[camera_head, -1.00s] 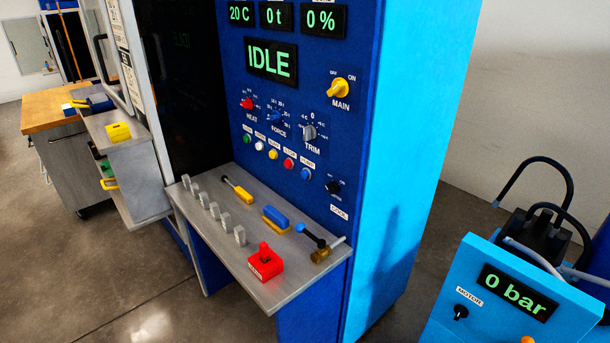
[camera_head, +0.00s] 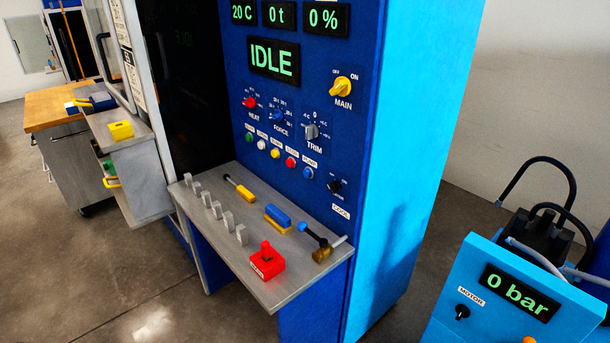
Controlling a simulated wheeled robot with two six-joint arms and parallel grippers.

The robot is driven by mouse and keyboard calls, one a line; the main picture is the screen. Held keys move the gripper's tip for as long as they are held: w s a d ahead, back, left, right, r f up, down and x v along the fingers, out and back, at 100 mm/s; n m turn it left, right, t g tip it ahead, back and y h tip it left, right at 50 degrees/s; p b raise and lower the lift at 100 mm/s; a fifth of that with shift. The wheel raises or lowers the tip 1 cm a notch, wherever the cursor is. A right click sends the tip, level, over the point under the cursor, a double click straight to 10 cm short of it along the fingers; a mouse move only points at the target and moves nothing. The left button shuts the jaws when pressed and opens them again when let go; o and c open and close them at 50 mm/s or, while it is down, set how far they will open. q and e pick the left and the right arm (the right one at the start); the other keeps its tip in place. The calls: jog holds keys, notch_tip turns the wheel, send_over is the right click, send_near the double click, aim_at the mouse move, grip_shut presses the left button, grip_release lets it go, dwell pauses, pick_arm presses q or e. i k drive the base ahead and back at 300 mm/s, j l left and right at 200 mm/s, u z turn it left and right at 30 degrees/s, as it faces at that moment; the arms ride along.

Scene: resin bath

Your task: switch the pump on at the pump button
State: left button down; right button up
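A row of small round buttons runs across the blue machine front below the knobs. The blue button (camera_head: 307,172) at the right end sits just below a small label that appears to read PUMP (camera_head: 310,163). Left of it are a red button (camera_head: 291,161), a yellow one (camera_head: 275,153), a white one (camera_head: 261,144) and a green one (camera_head: 249,137). The screen (camera_head: 274,61) above reads IDLE. The yellow MAIN knob (camera_head: 341,86) is above and right of the buttons. Neither of my grippers is in view.
A grey shelf (camera_head: 205,238) juts out below the buttons, holding grey blocks, tools and a red block (camera_head: 267,261). A blue console (camera_head: 478,325) reading 0 bar stands at the lower right. A wooden-topped cart (camera_head: 58,104) stands at the left. The floor at lower left is clear.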

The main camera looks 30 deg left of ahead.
aim_at(307, 173)
jog(key=i+l+u, duration=0.6)
jog(key=l, duration=0.2)
